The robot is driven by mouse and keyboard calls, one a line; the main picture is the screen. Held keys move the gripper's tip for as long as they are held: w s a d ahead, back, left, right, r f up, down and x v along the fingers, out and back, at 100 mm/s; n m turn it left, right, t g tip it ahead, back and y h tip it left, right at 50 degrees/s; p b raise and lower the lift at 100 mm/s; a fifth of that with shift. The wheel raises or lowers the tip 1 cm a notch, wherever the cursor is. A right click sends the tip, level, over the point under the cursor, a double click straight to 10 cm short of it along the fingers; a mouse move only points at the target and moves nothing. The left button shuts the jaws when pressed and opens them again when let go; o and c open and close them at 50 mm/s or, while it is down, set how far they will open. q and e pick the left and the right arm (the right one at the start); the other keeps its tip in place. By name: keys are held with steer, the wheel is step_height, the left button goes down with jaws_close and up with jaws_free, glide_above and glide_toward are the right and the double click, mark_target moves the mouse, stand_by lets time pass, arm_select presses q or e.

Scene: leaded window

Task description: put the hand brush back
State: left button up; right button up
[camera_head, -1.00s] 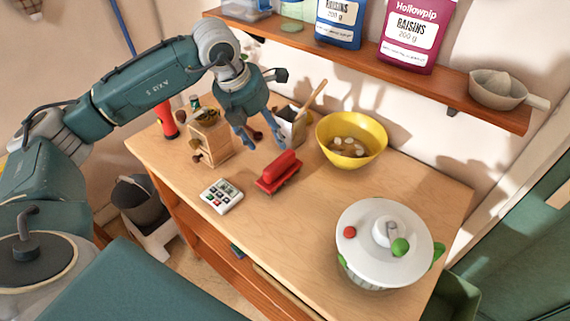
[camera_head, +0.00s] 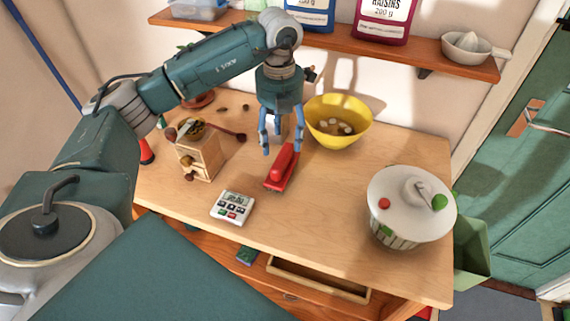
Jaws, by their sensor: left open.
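A red, long, low object with a raised top (camera_head: 279,172) lies on the wooden worktop (camera_head: 330,205). It looks like the hand brush, but its bristles cannot be made out. My left gripper (camera_head: 281,149) points down at its far end. The fingers are open, one on each side of that end in the picture. I cannot tell whether they touch it. My right gripper is out of view.
A yellow bowl (camera_head: 338,121) stands close behind on the right. A coffee grinder (camera_head: 199,155) and a white keypad device (camera_head: 233,207) are to the left, a lidded white pot (camera_head: 410,209) to the right. A shelf (camera_head: 350,46) runs above.

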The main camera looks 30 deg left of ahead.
mark_target(279, 154)
arm_select(q)
steer(key=shift+f, duration=0.6)
steer(key=shift+a+f, duration=0.15)
steer(key=shift+f, duration=0.15)
steer(key=shift+s+a+f+p, duration=0.1)
steer(key=shift+f+p, duration=0.15)
steer(key=shift+p, duration=0.15)
step_height(279, 154, down, 4)
steer(key=shift+r+p, duration=0.25)
steer(key=shift+p, duration=0.8)
steer(key=shift+f, duration=0.6)
steer(key=c, duration=1.4)
jaws_close()
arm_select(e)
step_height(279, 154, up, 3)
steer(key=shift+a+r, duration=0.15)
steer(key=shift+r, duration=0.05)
